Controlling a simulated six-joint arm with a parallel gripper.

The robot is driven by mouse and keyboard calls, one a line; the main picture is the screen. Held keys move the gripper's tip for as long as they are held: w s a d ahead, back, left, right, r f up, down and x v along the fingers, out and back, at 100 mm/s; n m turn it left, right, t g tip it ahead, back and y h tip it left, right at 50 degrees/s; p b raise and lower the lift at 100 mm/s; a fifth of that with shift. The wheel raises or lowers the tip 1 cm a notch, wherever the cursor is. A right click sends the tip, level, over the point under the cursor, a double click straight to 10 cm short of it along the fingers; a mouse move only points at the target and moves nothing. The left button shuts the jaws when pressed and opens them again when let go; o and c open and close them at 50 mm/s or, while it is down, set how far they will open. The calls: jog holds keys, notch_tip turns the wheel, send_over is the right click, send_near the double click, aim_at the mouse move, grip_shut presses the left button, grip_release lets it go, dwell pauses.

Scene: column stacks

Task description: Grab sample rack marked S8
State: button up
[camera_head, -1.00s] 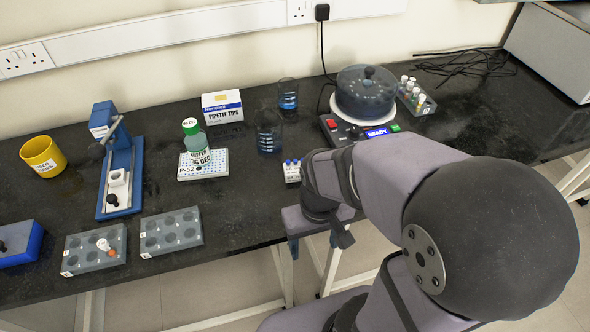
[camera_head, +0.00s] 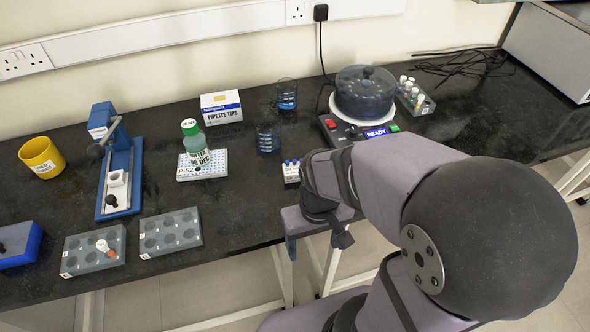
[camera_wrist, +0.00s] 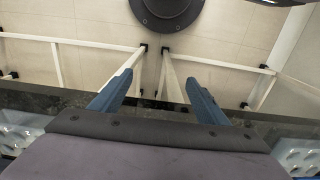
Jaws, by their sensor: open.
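Two grey racks with round wells stand at the bench's front left: the left rack (camera_head: 94,250) holds one orange-and-white capped tube, and the right rack (camera_head: 170,232) looks empty. A small rack with blue-capped vials (camera_head: 291,171) stands left of my arm. Another rack with several capped tubes (camera_head: 414,97) stands at the back right. I cannot read an S8 mark on any of them. In the wrist view my gripper (camera_wrist: 158,92) is open and empty over the bench's front edge and floor. Parts of pale racks show at that view's lower left (camera_wrist: 18,135) and lower right (camera_wrist: 298,155).
A green-capped bottle (camera_head: 194,142) stands on a white plate marked P-52 (camera_head: 188,171). Behind are a pipette tips box (camera_head: 221,106), beakers (camera_head: 287,95) and a centrifuge (camera_head: 364,92). A blue stand (camera_head: 118,180) and yellow mug (camera_head: 42,157) are left. Loose cable (camera_head: 465,63) lies back right.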

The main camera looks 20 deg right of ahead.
notch_tip(320, 180, up, 5)
jog(key=w+p, duration=0.1)
jog(key=p, duration=0.2)
jog(key=m+t, duration=0.2)
jog(key=t, duration=0.3)
send_near(295, 168)
jog(key=w, duration=0.1)
jog(key=shift+n+g+h, duration=0.3)
jog(key=shift+s+x, duration=0.15)
jog(key=shift+x, duration=1.5)
jog(key=shift+s+x, duration=0.1)
jog(key=shift+x, duration=1.55)
jog(key=shift+w+a+f, duration=0.15)
jog(key=shift+w+f, duration=0.2)
jog(key=shift+f, duration=0.45)
jog(key=c, duration=1.1)
